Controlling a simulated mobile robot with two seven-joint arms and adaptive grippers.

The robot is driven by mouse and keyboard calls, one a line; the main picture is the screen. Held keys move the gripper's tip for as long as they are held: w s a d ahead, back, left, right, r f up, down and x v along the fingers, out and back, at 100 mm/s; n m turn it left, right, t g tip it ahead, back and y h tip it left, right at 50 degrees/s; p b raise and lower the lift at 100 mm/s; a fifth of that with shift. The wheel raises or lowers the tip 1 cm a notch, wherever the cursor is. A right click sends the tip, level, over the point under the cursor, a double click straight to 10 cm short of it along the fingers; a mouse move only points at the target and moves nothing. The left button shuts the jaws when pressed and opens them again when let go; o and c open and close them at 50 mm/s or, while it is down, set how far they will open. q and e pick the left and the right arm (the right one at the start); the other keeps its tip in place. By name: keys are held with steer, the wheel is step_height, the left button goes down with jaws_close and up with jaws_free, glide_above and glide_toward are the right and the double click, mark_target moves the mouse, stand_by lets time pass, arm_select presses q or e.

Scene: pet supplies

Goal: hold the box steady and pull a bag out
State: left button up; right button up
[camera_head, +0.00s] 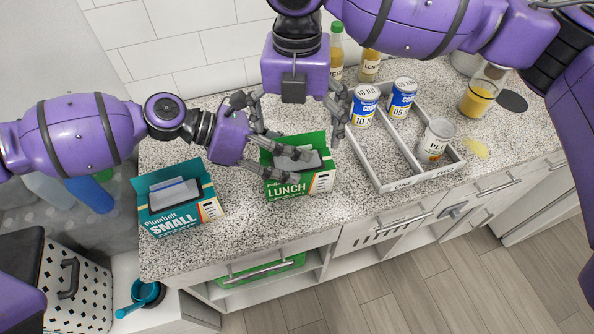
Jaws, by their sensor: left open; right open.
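A green box marked LUNCH (290,190) stands on the speckled counter with its top open. A grey bag (311,160) shows in its opening. My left gripper (295,163) comes in from the left, open, with its fingers at the box's left side and over its top. Whether they touch the box is unclear. My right gripper (301,134) points down above the back of the box, open and empty, its fingers spread wide to either side. A teal box marked SMALL (182,220) stands open to the left, with pale bags (175,192) inside.
A divided white tray (388,152) stands right of the green box, holding blue cans (363,106) and a white can (436,139). Bottles (370,65) stand at the back by the tiled wall. A jar of yellow contents (478,98) is at the right. The counter's front edge is close.

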arm_select(q)
jaws_close()
steer(key=shift+c, duration=0.3)
jaws_free()
